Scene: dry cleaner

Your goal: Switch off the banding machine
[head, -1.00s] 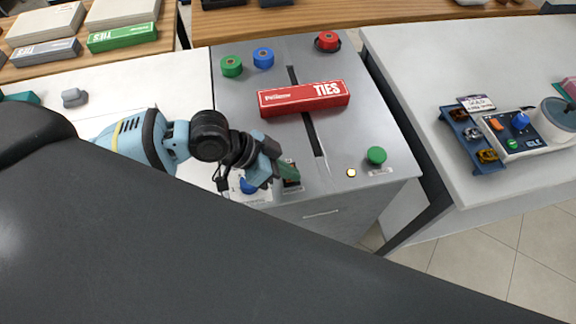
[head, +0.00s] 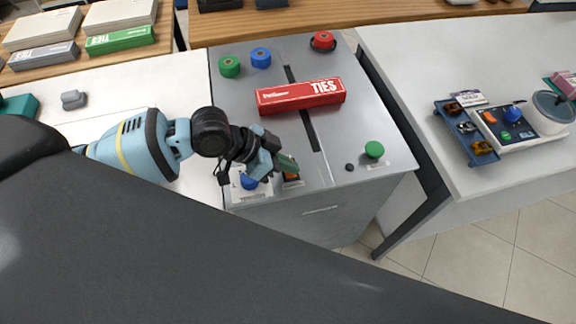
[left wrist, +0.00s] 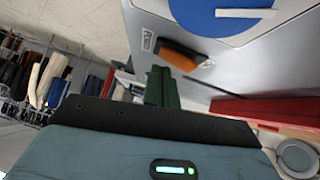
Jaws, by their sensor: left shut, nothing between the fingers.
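The banding machine (head: 240,110) is a grey metal cabinet with a dark slot in its top. On its front edge is an orange rocker switch (head: 291,177), partly covered by my left gripper in the head view. The switch also shows in the left wrist view (left wrist: 180,54), just beyond the green fingertips. A blue knob (head: 249,182) on a white plate is left of the switch, and a green button (head: 374,149) is to the right. The small indicator lamp (head: 349,167) beside the button is dark. My left gripper (head: 288,164) is shut and empty, close above the switch; contact is unclear.
A red TIES box (head: 300,95) lies across the slot. Green (head: 229,67), blue (head: 261,58) and red (head: 322,41) rolls stand at the machine's back. A white counter (head: 420,60) on the right holds a blue tray (head: 467,133) and a small device.

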